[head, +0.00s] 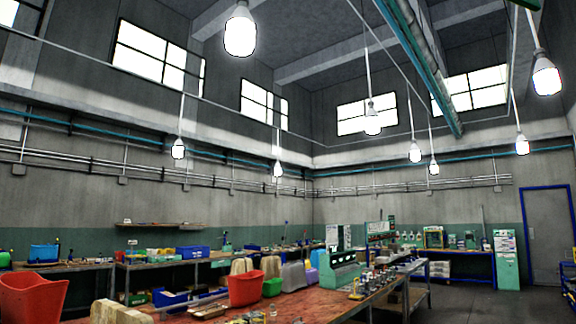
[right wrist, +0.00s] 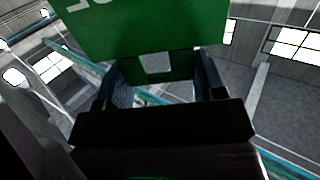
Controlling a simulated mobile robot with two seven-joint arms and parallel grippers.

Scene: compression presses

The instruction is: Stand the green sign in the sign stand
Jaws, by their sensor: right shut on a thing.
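The green sign (right wrist: 145,30) fills the top middle of the right wrist view, with part of white lettering at its upper left. Its upper part is cut off by the frame. My right gripper (right wrist: 163,76) is shut on the lower part of the sign, with one dark finger on each side. A pale square patch shows between the fingers at the sign's lower edge. Windows and ceiling lie behind the sign. I cannot make out the sign stand in either view. Neither gripper shows in the head view, and my left gripper is not in view.
In the head view a long reddish workbench (head: 310,305) carries red bins (head: 245,288), a green machine (head: 340,270) and small items. More benches line the walls. A blue-framed door (head: 546,235) stands at right. Lamps hang overhead. Dark floor (head: 480,305) is open at lower right.

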